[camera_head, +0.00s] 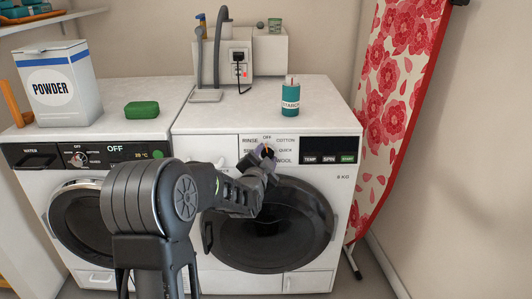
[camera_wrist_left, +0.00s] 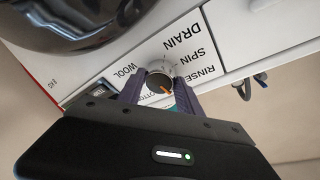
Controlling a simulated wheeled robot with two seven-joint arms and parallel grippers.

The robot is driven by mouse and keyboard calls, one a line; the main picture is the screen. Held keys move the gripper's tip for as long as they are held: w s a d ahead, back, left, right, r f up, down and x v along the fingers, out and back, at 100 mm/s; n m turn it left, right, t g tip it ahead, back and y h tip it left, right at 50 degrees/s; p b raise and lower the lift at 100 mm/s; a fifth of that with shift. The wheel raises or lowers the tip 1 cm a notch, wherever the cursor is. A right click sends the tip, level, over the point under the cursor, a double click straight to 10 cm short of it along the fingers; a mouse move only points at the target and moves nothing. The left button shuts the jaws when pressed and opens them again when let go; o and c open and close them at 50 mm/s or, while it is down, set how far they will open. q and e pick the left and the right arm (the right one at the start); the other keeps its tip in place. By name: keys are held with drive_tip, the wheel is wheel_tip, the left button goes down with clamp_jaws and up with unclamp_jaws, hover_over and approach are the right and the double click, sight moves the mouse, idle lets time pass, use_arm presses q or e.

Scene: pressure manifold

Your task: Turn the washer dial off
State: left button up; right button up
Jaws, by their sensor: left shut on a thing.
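The washer dial (camera_wrist_left: 158,80) is a round knob with an orange pointer mark, on the front panel of the right-hand machine, the washer (camera_head: 190,150). Its printed labels include RINSE, OFF, COTTON, QUICK, WOOL, SPIN and DRAIN. My left gripper (camera_head: 265,153) reaches the dial from the front and is shut on it. In the left wrist view its two fingers (camera_wrist_left: 160,90) sit on either side of the knob. The orange mark seems to point up toward OFF (camera_head: 267,137), though the gripper partly covers the dial. My right gripper is not in view.
The washer's round door (camera_head: 275,230) lies below the dial. A teal bottle (camera_head: 290,102) stands on the washer top. A second machine at left carries a powder box (camera_head: 62,85) and a green block (camera_head: 141,109). A red floral ironing board (camera_head: 395,90) leans at right.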

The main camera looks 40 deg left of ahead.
use_arm(q)
drive_tip(key=shift+m+h+p, duration=0.3)
drive_tip(key=shift+m+p, duration=0.15)
drive_tip(key=shift+m, duration=0.55)
drive_tip(key=o, duration=1.4)
drive_tip(key=shift+c, duration=0.2)
drive_tip(key=p+v, duration=0.1)
drive_tip(key=v, duration=0.6)
drive_tip(key=shift+s+d, duration=0.2)
drive_tip(key=shift+s, duration=0.15)
